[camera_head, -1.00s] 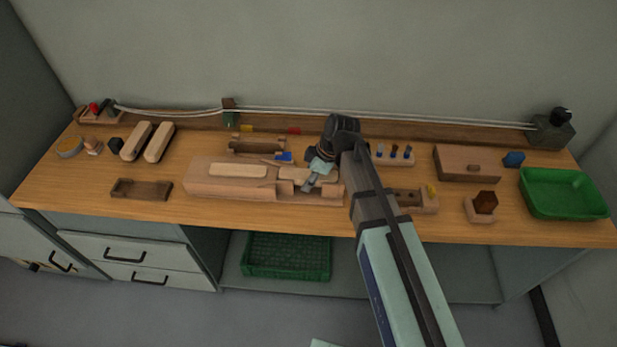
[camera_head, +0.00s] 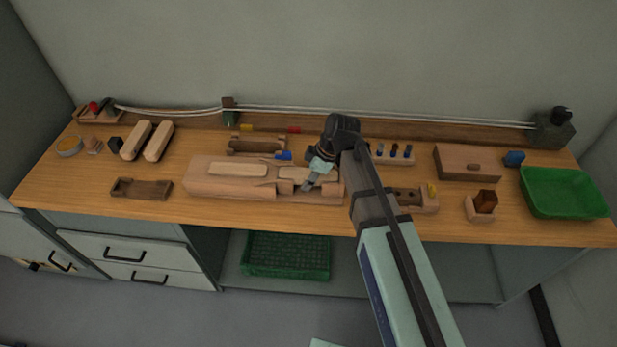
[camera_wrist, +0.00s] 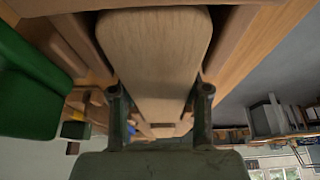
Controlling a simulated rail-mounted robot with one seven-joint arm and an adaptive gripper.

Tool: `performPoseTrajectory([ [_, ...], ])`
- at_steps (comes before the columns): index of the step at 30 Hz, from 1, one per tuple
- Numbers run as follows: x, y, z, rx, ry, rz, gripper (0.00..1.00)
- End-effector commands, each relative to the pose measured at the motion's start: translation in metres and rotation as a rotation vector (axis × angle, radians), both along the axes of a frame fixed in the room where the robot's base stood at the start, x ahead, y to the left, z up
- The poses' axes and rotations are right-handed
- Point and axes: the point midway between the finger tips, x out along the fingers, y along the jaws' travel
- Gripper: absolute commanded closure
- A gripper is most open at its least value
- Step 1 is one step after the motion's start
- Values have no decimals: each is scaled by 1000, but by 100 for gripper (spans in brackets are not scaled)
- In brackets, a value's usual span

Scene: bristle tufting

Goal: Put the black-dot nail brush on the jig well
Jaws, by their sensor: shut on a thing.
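A long pale wooden jig (camera_head: 210,190) lies along the middle of the bench. One pale rounded brush block (camera_head: 237,170) sits in its left well. My gripper (camera_head: 308,185) is at the right well, shut on a second pale wooden brush (camera_head: 291,173). That brush lies low at the right well; whether it is fully seated cannot be told. In the wrist view the brush (camera_wrist: 155,60) fills the space between the fingers of my gripper (camera_wrist: 159,105), with jig walls along both sides. No black dot can be made out.
Two pale blocks (camera_head: 147,141) lie at the left back. A dark wooden tray (camera_head: 141,189) is at the left front. A dark wooden rack (camera_head: 256,146) stands behind the jig. A wooden box (camera_head: 466,162) and green tray (camera_head: 563,193) are at the right. Bare bench lies before the jig.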

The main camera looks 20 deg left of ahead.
Motion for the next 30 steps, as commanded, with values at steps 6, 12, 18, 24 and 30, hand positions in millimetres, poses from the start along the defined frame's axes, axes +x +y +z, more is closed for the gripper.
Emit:
performPoseTrajectory([
  [6, 0, 0, -3, 0, 0, 0, 96],
  [12, 0, 0, -6, 0, 0, 0, 96],
  [18, 0, 0, -8, 0, 0, 0, 50],
  [24, 0, 0, -8, 0, 0, 0, 24],
  [30, 0, 0, -8, 0, 0, 0, 24],
])
